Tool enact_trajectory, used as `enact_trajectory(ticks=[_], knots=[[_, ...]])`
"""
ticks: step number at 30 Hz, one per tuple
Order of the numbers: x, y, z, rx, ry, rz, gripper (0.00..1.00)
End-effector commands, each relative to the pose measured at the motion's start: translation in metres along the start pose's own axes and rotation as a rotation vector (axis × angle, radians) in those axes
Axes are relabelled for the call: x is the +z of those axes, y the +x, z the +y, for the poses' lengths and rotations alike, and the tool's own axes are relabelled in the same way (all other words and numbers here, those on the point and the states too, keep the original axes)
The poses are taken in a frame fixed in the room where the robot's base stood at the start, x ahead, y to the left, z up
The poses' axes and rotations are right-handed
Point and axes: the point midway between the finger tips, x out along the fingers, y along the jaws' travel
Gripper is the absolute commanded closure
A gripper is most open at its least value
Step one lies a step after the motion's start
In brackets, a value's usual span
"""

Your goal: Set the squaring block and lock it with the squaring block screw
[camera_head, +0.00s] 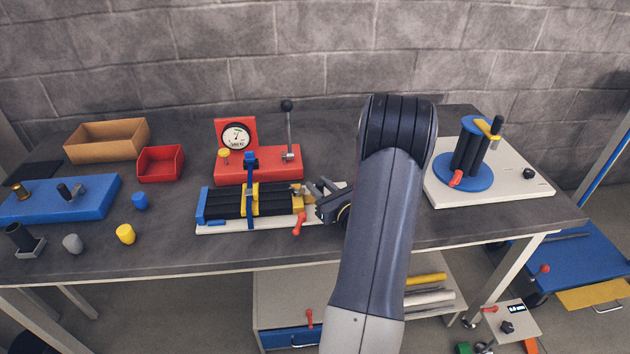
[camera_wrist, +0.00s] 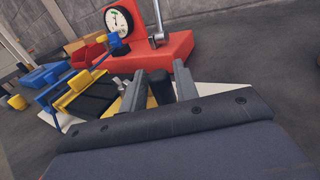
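The feed rack is a long fixture on a white base (camera_head: 222,228), with black strips (camera_head: 225,201) and a blue end block (camera_head: 203,208). A yellow block (camera_head: 250,200) sits across the strips by an upright blue post and arm (camera_head: 250,165). A second yellow piece (camera_head: 298,203) is at the right end, above a red lever (camera_head: 298,226). I cannot tell which piece is the squaring block. My gripper (camera_head: 323,190) is at the rack's right end. In the wrist view its fingers stand apart on either side of a black knob (camera_wrist: 160,86), apparently without gripping it. A small silver screw (camera_wrist: 119,82) shows left of the fingers.
A red gauge stand (camera_head: 258,167) with an upright lever (camera_head: 288,130) stands close behind the rack. A red bin (camera_head: 161,165), wooden tray (camera_head: 108,144) and blue fixture (camera_head: 62,203) are left. A white board (camera_head: 500,190) with a blue turntable is right. The front table edge is near.

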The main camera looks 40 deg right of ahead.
Motion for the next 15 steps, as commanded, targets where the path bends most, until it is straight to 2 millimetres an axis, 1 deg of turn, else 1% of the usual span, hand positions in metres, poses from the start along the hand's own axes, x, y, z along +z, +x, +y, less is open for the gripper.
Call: enact_trajectory(ticks=[1, 3, 6, 15], knots=[[0.001, 0.007, 0.000, 0.003, -0.001, 0.000, 0.71], [0.000, 0.014, 0.000, 0.002, 0.000, 0.000, 0.71], [0.000, 0.021, 0.000, 0.001, -0.001, 0.000, 0.71], [0.000, 0.023, 0.000, 0.000, 0.000, 0.000, 0.71]])
